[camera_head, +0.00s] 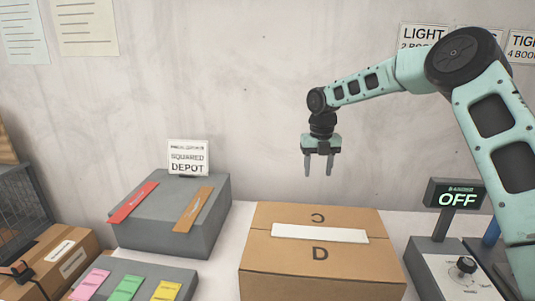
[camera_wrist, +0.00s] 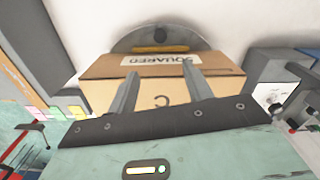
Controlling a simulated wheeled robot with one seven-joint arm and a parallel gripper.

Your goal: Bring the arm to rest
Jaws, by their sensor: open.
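My gripper (camera_head: 318,166) hangs from my mint-green arm in the head view, fingers pointing down. It is open and empty, in the air above the cardboard box marked D (camera_head: 290,254). A clear gap shows between the fingertips and the box. In the wrist view the two gripper fingers (camera_wrist: 160,82) are spread apart, with nothing between them, over the cardboard box (camera_wrist: 100,97).
A grey block (camera_head: 150,226) with a red strip and an orange strip stands left, bearing a "SQUARED DEPOT" sign (camera_head: 188,158). A grey device reading "OFF" (camera_head: 457,197) stands right. Coloured cards (camera_head: 127,288) lie front left. The wall is behind.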

